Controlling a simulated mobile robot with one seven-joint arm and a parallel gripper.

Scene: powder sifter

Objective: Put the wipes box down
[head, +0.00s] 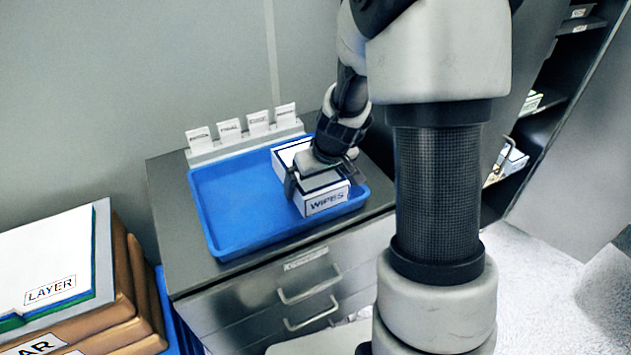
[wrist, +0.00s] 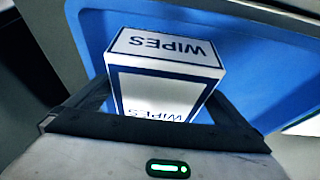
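The wipes box (head: 326,201) is white with dark blue edges and the word WIPES on its front. It is upright at the right end of the blue tray (head: 225,245), on or just above the tray floor; I cannot tell which. My gripper (head: 322,178) is over the box from above, its fingers closed against two opposite sides. In the wrist view the box (wrist: 165,68) fills the space between the fingers, with the blue tray (wrist: 265,75) behind it. The box's underside is hidden.
The tray's left part is empty. The tray is on a dark cabinet (head: 172,205) with drawers. A rack of several label cards (head: 245,144) stands behind it.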

